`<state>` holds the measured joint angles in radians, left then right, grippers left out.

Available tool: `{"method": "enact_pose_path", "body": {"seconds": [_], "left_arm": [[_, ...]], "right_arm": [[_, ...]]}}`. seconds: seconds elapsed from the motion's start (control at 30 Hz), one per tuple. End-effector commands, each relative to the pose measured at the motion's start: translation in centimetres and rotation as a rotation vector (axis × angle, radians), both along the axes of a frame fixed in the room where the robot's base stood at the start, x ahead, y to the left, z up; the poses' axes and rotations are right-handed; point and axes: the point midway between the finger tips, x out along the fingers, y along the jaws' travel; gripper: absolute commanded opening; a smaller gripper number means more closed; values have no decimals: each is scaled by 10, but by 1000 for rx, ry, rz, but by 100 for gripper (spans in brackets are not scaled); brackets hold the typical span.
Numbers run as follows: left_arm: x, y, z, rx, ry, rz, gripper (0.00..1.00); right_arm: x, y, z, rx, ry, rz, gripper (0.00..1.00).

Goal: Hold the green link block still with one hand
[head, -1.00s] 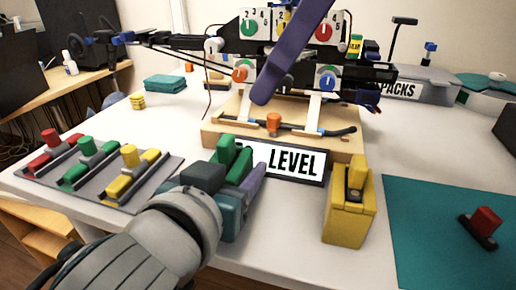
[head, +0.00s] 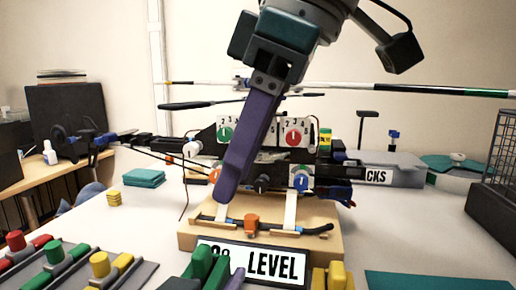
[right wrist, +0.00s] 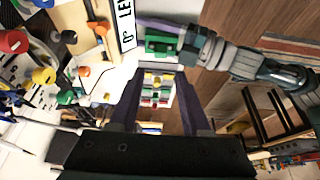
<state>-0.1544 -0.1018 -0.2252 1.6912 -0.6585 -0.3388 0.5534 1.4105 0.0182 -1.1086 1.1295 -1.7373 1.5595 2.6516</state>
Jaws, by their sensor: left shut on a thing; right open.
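The green link block (head: 203,264) stands at the bottom edge of the head view, left of the LEVEL sign, its lower part cut off. My left gripper (head: 218,281) is shut on it; only a little of that gripper shows. The right wrist view shows the green block (right wrist: 160,46) too, with my left arm reaching in from the right. My right gripper (head: 228,188) hangs from above, its purple finger in front of the helicopter model's linkage. In the right wrist view, my right gripper (right wrist: 158,78) is open, with nothing between its fingers.
The LEVEL sign (head: 253,264) fronts the wooden stand (head: 320,216) under the helicopter model. A yellow block (head: 329,278) is right of the sign. A teal mat (head: 425,281) lies at right.

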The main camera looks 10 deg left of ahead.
Motion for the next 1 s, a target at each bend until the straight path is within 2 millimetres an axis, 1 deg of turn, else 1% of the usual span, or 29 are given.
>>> {"method": "enact_pose_path", "body": {"seconds": [0.03, 0.3, 0.4, 0.5, 0.6, 0.7, 0.97, 1.0], "left_arm": [[0, 0, 0, 0, 0, 0, 0], [0, 0, 0, 0, 1, 0, 0], [0, 0, 0, 0, 1, 0, 0], [0, 0, 0, 0, 1, 0, 0], [0, 0, 0, 0, 1, 0, 0], [0, 0, 0, 0, 1, 0, 0], [0, 0, 0, 0, 1, 0, 0], [0, 0, 0, 0, 1, 0, 0]], "right_arm": [[-2, 4, -9, -1, 6, 2, 48], [-1, 25, -59, -1, 5, 2, 48], [-1, 31, -75, -1, 4, 2, 48], [0, 36, -87, 0, 3, 1, 48], [0, 39, -94, 0, 1, 3, 48], [1, 40, -98, 0, -1, 2, 48], [1, 40, -98, 0, -1, 2, 48], [1, 40, -98, 0, -1, 2, 43]]}}
